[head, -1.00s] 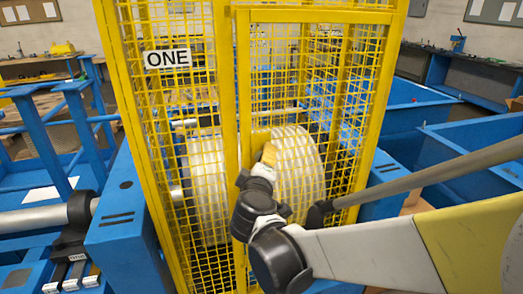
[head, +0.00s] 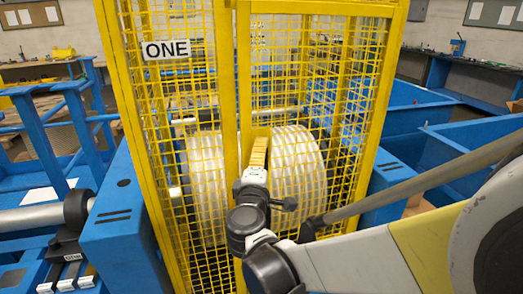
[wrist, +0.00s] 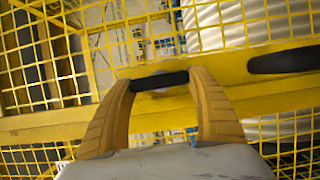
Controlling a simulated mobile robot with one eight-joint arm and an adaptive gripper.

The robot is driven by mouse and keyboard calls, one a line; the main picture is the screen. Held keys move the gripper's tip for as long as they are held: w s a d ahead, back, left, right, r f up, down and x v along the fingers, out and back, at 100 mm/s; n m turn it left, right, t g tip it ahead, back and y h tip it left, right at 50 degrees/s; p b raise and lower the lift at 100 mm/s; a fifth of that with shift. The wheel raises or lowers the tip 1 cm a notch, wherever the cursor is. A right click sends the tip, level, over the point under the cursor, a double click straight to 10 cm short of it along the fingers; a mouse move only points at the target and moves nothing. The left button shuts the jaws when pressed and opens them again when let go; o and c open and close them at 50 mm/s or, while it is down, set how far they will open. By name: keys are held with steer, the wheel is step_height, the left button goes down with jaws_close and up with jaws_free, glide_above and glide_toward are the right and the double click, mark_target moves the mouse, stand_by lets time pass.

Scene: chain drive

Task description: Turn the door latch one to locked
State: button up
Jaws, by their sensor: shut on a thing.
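My gripper (wrist: 160,82) has its two yellow fingers on either end of a small black bar, the door latch (wrist: 158,81), on a yellow frame rail (wrist: 60,125). The latch lies nearly crosswise between the fingertips in the wrist view. In the head view my gripper (head: 257,155) is at the middle upright of the yellow mesh cage, and its body hides the latch. The cage door (head: 318,12) appears closed against the frame. A white sign reading ONE (head: 166,49) hangs on the cage's left panel.
A longer black handle (wrist: 284,60) sits on the yellow frame beside the fingers. Large pale rollers (head: 298,165) stand behind the mesh. Blue machine frames flank the cage, with a blue box (head: 125,225) at left and blue bins (head: 470,150) at right.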

stand_by(0.3)
steer(key=o, duration=1.2)
steer(key=shift+s, duration=0.1)
steer(key=s, duration=0.4)
steer(key=s+a, duration=0.1)
steer(key=s, duration=0.6)
steer(key=shift+s+a, duration=0.15)
steer(key=shift+s, duration=0.25)
